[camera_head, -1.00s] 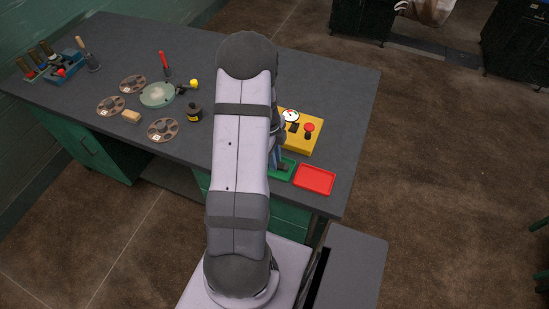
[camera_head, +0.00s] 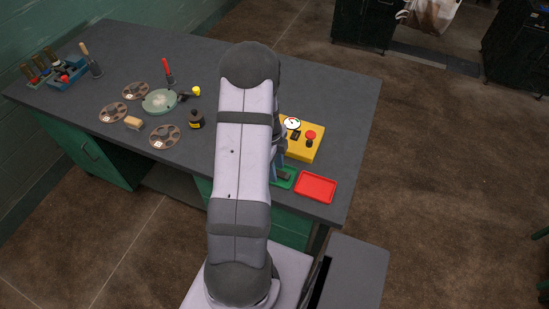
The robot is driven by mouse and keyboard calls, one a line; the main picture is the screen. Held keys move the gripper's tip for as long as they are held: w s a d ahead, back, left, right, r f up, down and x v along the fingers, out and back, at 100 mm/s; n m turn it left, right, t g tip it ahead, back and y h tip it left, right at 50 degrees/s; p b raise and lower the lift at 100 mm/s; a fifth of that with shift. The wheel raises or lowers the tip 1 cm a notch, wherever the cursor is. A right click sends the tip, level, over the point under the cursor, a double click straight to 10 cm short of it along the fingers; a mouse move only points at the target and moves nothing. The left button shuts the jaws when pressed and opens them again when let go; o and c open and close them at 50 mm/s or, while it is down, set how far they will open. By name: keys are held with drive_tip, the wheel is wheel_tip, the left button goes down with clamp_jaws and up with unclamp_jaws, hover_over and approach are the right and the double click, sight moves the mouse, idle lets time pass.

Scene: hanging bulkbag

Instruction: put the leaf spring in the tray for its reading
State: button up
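A red tray (camera_head: 316,187) lies at the near right corner of the grey bench. A green tray (camera_head: 289,184) lies just left of it, partly hidden by my arm. My gripper (camera_head: 279,173) is mostly hidden behind my arm, low at the green tray. A small dark piece (camera_head: 284,175) shows at the green tray beside it; I cannot tell whether it is the leaf spring or a fingertip. I cannot make out the leaf spring for certain, nor whether the gripper holds anything.
A yellow box (camera_head: 304,143) with a gauge and a red button stands behind the trays. Several brown discs with holes, a pale green disc (camera_head: 160,101), a dark bottle (camera_head: 196,120) and a tan block (camera_head: 134,123) stand left of my arm. The right bench strip is clear.

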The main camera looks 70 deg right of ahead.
wheel_tip(320, 180, up, 12)
drive_tip(key=w+b, duration=0.1)
drive_tip(key=b, duration=0.2)
drive_tip(key=shift+w, duration=0.2)
drive_tip(key=w+a+r+n, duration=0.1)
drive_tip(key=w+a+n, duration=0.6)
drive_tip(key=a+n, duration=0.25)
drive_tip(key=w+a+n, duration=0.7)
drive_tip(key=a+n, duration=0.2)
drive_tip(key=a, duration=0.2)
drive_tip(key=s+a+f+n+t, duration=0.1)
drive_tip(key=s+a+n, duration=0.2)
drive_tip(key=a+n, duration=1.4)
drive_tip(key=shift+a+f, duration=0.15)
drive_tip(key=shift+a, duration=0.6)
drive_tip(key=shift+n, duration=0.25)
